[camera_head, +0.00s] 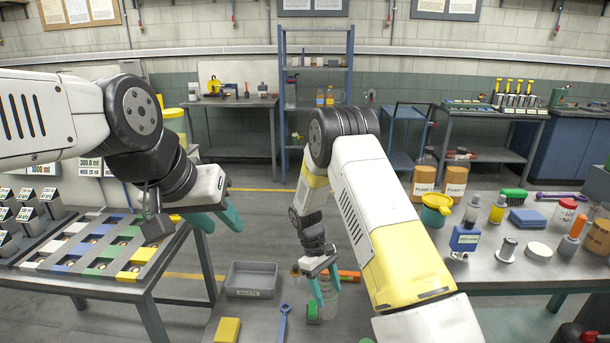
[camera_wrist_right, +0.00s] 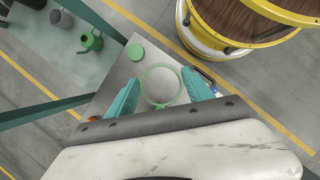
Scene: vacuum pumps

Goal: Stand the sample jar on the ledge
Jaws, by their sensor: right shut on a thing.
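The sample jar (camera_wrist_right: 161,86) shows in the right wrist view as a round, pale vessel with a green rim, seen from above. My right gripper (camera_wrist_right: 161,92) has its teal fingers on either side of it and is shut on it. In the head view this gripper (camera_head: 323,292) points down over the grey surface at the lower middle, with a small green part (camera_head: 313,313) by its fingertips. My left gripper (camera_head: 219,219) is empty, its fingers apart, near the left table. I cannot tell which surface is the ledge. The jar's base is hidden.
A green disc (camera_wrist_right: 135,52) lies on a grey surface (camera_wrist_right: 118,72) beside the jar. A grey waste bin (camera_head: 250,280), a blue wrench (camera_head: 284,322) and a yellow block (camera_head: 228,330) are near the right gripper. The right table holds several bottles and tools.

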